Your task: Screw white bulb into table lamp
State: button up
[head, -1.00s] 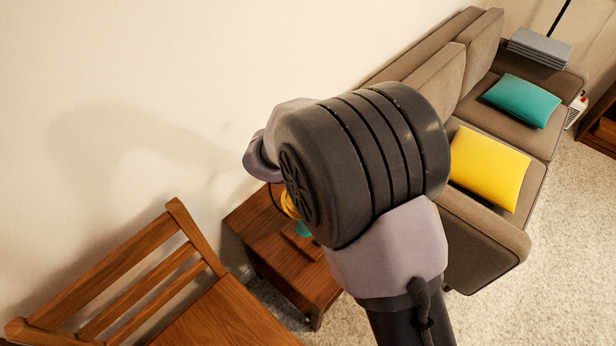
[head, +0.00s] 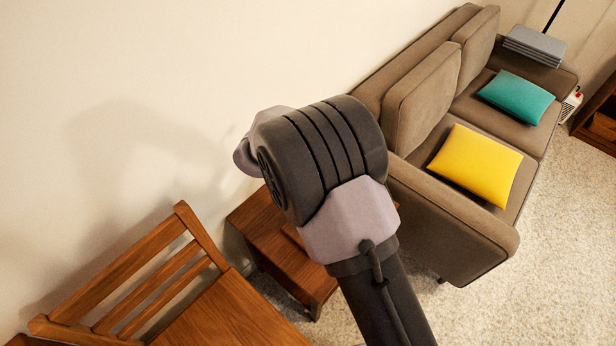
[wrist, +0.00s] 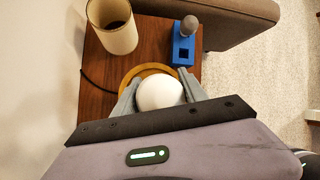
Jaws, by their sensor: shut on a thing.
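In the wrist view my gripper (wrist: 159,84) is shut on the white bulb (wrist: 160,98), one finger on each side of it. Directly under the bulb is a round, yellow-brown thing (wrist: 147,69), likely the table lamp's base; only part of its rim shows. The bulb hides any socket, so I cannot tell whether the two touch. A cream, open-topped cylinder (wrist: 119,41), which looks like a lampshade, stands on the side table (wrist: 95,62) at the upper left. In the head view my arm hides the gripper, bulb and lamp.
A blue holder (wrist: 183,47) with a grey bulb-like piece (wrist: 189,24) stands at the table's far right. A dark cord (wrist: 97,84) runs left from the lamp. A wooden chair (head: 130,270) is left of the side table; a brown sofa (head: 440,235) is right. The wall is close behind.

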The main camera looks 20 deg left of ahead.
jog(key=o, duration=1.4)
jog(key=shift+o, duration=0.2)
jog(key=p+v, duration=0.7)
jog(key=v, duration=1)
jog(key=shift+r, duration=0.2)
jog(key=shift+s, duration=0.1)
